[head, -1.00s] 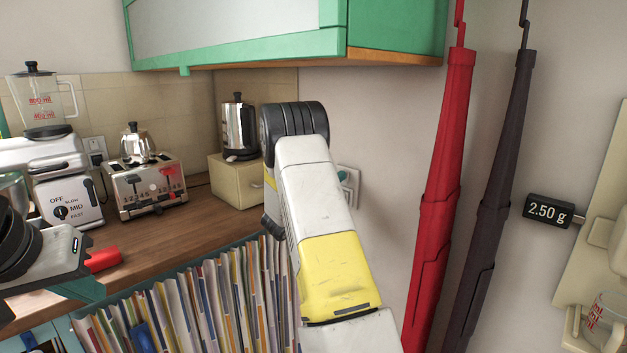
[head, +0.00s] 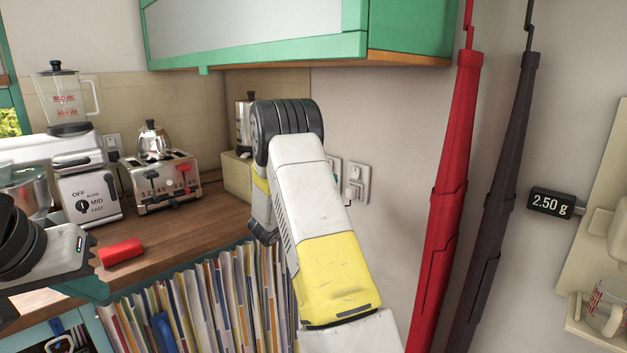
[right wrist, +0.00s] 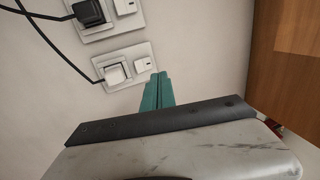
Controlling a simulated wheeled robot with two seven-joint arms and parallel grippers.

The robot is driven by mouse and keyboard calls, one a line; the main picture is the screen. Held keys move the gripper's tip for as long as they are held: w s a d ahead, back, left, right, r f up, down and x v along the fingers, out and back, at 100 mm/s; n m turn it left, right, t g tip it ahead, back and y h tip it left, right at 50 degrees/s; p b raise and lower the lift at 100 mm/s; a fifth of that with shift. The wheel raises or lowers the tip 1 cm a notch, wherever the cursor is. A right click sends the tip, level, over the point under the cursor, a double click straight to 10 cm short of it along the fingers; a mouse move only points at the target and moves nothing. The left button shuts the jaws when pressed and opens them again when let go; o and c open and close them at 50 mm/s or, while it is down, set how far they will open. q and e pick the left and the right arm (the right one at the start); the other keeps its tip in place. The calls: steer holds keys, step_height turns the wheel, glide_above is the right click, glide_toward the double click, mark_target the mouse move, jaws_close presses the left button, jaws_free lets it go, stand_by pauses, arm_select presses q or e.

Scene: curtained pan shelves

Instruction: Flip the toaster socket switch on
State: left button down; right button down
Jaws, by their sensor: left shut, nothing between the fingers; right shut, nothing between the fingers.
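The silver toaster (head: 165,181) stands on the wooden counter at left in the head view. A wall socket with a black plug (head: 114,148) is behind it. Right of my right arm, two sockets (head: 357,183) sit on the wall, one partly covered. In the right wrist view, an upper plate has a black plug (right wrist: 89,12) and switch (right wrist: 124,6); a lower plate has a white plug (right wrist: 115,74) and switch (right wrist: 143,65). I cannot tell which feeds the toaster. My right gripper (right wrist: 158,76) is shut, its teal tips just below the lower switch; contact is unclear. My left gripper (head: 98,292) is shut and empty.
My right arm hides part of a kettle (head: 242,122) on a cream box. A green-edged cupboard (head: 408,28) hangs above. Red (head: 450,190) and dark closed umbrella-like shapes (head: 492,200) hang at right. A red object (head: 121,251) lies on the counter. Files (head: 215,300) stand below.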

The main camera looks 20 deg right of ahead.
steer(key=shift+s+a, duration=0.3)
steer(key=shift+a, duration=0.4)
steer(key=shift+s+a, duration=0.25)
steer(key=shift+a, duration=0.45)
steer(key=shift+s+a, duration=0.3)
steer(key=shift+a, duration=0.4)
steer(key=w+a+r+n+t+y, duration=0.4)
steer(key=a+r+n+t+y, duration=0.25)
steer(key=n+y, duration=0.45)
steer(key=s+a+r+n+y, duration=0.4)
steer(key=a+n+y, duration=0.1)
steer(key=a+y, duration=0.15)
steer(key=s+a+n+g+y, duration=0.3)
steer(key=s+a+n+y, duration=0.35)
steer(key=s, duration=0.65)
steer(key=s+f+n+g+h, duration=0.1)
steer(key=s+f+n+g, duration=0.1)
steer(key=s+n, duration=0.3)
steer(key=s+f+n+g+h, duration=0.1)
steer(key=s+f+n+g, duration=0.2)
steer(key=s, duration=1.1)
steer(key=shift+s+f+n, duration=0.3)
steer(key=shift+f+n, duration=0.3)
steer(key=shift+n, duration=0.25)
